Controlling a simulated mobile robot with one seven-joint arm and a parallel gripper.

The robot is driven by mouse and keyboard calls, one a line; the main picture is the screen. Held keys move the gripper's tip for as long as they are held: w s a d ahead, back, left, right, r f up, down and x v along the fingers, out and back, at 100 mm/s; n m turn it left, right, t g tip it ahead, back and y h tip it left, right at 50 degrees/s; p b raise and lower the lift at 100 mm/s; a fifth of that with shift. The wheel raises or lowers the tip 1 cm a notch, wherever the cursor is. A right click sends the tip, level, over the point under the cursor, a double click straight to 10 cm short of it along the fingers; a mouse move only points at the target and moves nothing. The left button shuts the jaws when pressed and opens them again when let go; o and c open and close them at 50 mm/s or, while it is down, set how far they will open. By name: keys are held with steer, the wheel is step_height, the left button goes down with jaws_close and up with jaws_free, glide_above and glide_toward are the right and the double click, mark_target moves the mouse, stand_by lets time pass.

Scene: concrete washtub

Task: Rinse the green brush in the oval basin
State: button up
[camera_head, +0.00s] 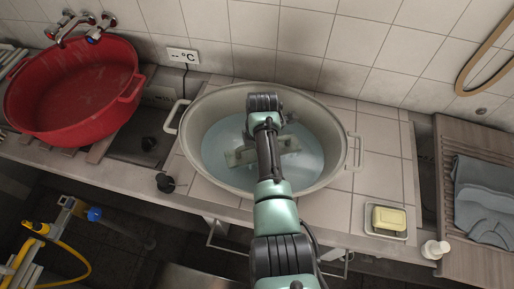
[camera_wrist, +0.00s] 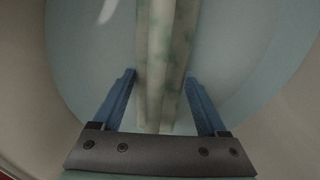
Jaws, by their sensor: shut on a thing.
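The oval basin (camera_head: 348,150) is a large pale tub with two side handles, holding pale blue water. My gripper (camera_wrist: 161,76) reaches down into it, with blue fingers on either side of the brush. The green brush (camera_wrist: 165,40) is a long, pale piece with blotchy green marks, running away from my gripper between the fingers. In the head view the pale greenish brush (camera_head: 239,157) shows low over the water, partly hidden by my arm. I cannot tell how deep it sits in the water. My gripper is shut on it.
A red tub (camera_head: 75,95) stands at the left under wall taps (camera_head: 88,27). A yellow soap (camera_head: 388,219) lies in a dish right of the basin. Grey cloths (camera_head: 484,200) lie on a wooden board (camera_head: 452,140). The tiled wall is close behind the basin.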

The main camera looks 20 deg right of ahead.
steer(key=shift+d, duration=0.2)
steer(key=shift+w+a+b, duration=0.15)
steer(key=shift+w+b, duration=0.3)
steer(key=shift+b, duration=0.3)
steer(key=shift+s+a+r+p, duration=0.1)
steer(key=shift+a+r+p, duration=0.05)
steer(key=shift+a+p, duration=0.4)
steer(key=shift+s+p, duration=0.45)
steer(key=shift+p, duration=0.2)
steer(key=shift+s+d, duration=0.15)
steer(key=shift+d+f+b, duration=0.2)
steer(key=shift+d+b, duration=0.25)
steer(key=shift+d, duration=0.1)
steer(key=shift+w+a+f+b, duration=0.1)
steer(key=shift+w+b, duration=0.55)
steer(key=shift+a+r, duration=0.2)
steer(key=shift+s+a+r+p, duration=0.15)
steer(key=shift+a+p, duration=0.25)
steer(key=shift+p, duration=0.4)
steer(key=shift+s+d+p, duration=0.1)
steer(key=shift+s+p, duration=0.35)
steer(key=shift+p, duration=0.1)
steer(key=shift+w+d+f+b, duration=0.25)
steer(key=shift+w+b, duration=0.05)
steer(key=shift+b, duration=0.4)
step_height(320, 180, up, 18)
steer(key=p, duration=1.7)
steer(key=shift+r, duration=0.25)
